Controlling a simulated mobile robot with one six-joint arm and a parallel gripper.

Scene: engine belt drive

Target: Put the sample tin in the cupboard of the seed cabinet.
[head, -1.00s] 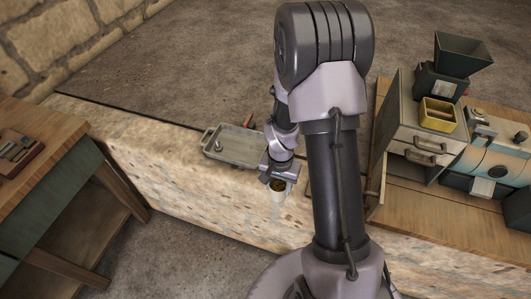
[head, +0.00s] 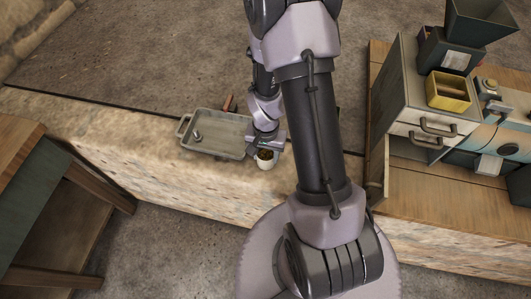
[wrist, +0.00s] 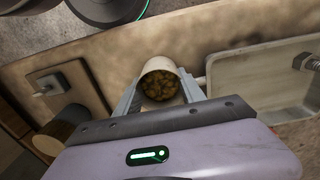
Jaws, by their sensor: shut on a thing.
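The sample tin appears as a pale cup with brown, grain-like contents (head: 265,161). It also shows in the wrist view (wrist: 160,66), mouth toward the camera. My gripper (head: 267,149) is shut on the tin, with one finger on each side of it in the wrist view (wrist: 160,98). The tin is beside the right end of a grey tray; whether it touches the stone below I cannot tell. The seed cabinet (head: 395,92) stands at the right on a wooden top. My arm hides part of the space between.
The grey tray (head: 217,146) lies on the stone ledge (head: 130,165) with a small metal part in it. A yellow box (head: 449,92) and a dark hopper (head: 480,25) stand at the cabinet. A wooden bench (head: 50,185) is at the left.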

